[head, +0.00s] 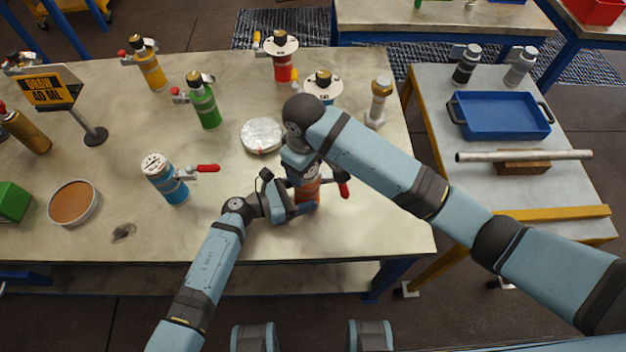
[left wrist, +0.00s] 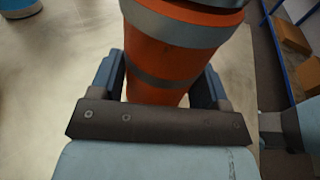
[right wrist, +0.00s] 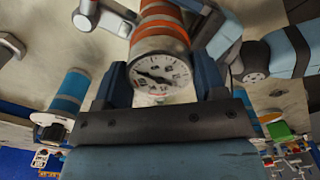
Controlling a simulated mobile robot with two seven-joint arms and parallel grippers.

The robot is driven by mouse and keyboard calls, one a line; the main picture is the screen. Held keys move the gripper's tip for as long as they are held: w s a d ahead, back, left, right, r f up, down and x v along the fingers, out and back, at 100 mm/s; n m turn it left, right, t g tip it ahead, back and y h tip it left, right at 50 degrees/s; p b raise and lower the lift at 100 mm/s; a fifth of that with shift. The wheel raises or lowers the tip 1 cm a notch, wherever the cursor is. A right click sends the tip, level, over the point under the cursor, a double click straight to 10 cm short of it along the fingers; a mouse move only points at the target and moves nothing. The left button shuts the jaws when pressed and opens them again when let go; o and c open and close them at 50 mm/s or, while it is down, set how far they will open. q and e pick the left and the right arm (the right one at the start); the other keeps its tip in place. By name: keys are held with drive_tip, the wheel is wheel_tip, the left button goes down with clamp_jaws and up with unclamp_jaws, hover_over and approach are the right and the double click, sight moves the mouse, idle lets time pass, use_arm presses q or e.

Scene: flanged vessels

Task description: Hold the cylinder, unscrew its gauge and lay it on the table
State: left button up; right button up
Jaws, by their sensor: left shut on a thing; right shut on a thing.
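The orange cylinder (head: 309,192) stands upright near the front edge of the table (head: 235,225), partly hidden by my arms. My left gripper (head: 303,203) is shut around its body from the side; in the left wrist view the orange body (left wrist: 163,62) with grey bands sits between both fingers. My right gripper (head: 300,168) comes down from above and hides the cylinder's top in the head view. In the right wrist view the round white gauge (right wrist: 160,73) with a dark needle lies between the right fingers, in line with the orange cylinder. Whether its thread is still engaged cannot be told.
A blue cylinder (head: 166,184) with a red handle stands to the left. A silvery round dish (head: 262,135) lies behind the grippers. Green (head: 204,106), yellow (head: 152,68) and red (head: 282,66) cylinders stand farther back.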

drive_tip(key=o, duration=1)
drive_tip(key=m, duration=0.8)
drive_tip(key=shift+s+a, duration=0.1)
drive_tip(key=m, duration=0.9)
